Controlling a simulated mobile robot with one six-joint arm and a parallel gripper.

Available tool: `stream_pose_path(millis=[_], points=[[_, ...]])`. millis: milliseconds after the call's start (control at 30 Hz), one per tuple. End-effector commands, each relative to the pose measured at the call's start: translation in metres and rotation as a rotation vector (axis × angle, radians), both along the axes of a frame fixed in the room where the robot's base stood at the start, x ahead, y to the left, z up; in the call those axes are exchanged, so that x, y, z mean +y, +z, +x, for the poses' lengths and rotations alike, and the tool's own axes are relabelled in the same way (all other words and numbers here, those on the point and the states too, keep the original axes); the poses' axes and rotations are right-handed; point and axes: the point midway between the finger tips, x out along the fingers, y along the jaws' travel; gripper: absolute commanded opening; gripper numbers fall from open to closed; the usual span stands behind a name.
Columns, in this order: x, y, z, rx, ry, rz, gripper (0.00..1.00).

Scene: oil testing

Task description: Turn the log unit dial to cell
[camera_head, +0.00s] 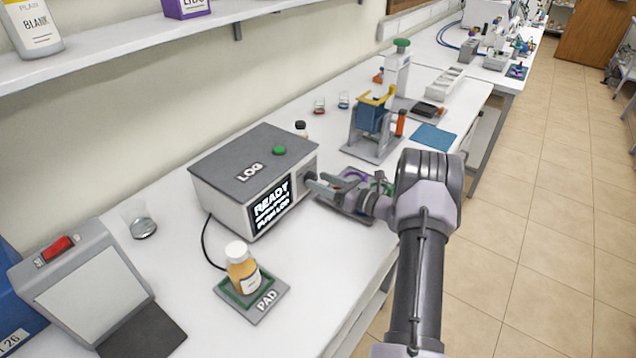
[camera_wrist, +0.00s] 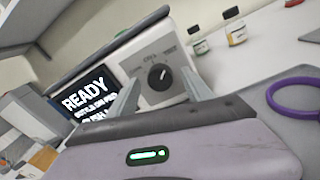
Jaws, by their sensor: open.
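The log unit (camera_head: 240,185) is a grey box marked LOG with a green button (camera_head: 279,150) on top. Its screen (camera_head: 268,208) reads READY with smaller text below. The dial (camera_wrist: 158,77) is a black round knob with a light mark, on the front panel right of the screen. Small lettering stands above it, too blurred to read surely; which label the mark meets I cannot tell. My gripper (camera_head: 318,185) is open in front of the panel. In the wrist view its fingers stand either side of the dial, with no clear contact. In the head view my gripper partly hides the dial.
An amber bottle (camera_head: 243,270) stands on the PAD (camera_head: 266,303) in front of the unit. A beaker (camera_head: 140,222) is to the left. A purple ring (camera_wrist: 292,95) lies close right of my gripper. A blue-topped stand (camera_head: 372,130) is behind. The bench front has free room.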

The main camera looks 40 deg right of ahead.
Motion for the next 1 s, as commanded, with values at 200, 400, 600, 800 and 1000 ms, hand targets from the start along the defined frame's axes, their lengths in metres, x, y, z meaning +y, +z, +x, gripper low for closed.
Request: stream_pose_path(millis=[200,400,600,800,1000], points=[[0.0056,-0.0002,0.0128,0.000,0.000,0.000,0.59],[0.0056,0.0002,0.0133,0.000,0.000,0.001,0.59],[0.0055,0.0002,0.0130,0.000,0.000,0.001,0.25],[0.0056,0.0001,0.0129,0.000,0.000,0.000,0.00],[0.0057,-0.0006,0.0128,-0.009,0.001,-0.028,0.00]])
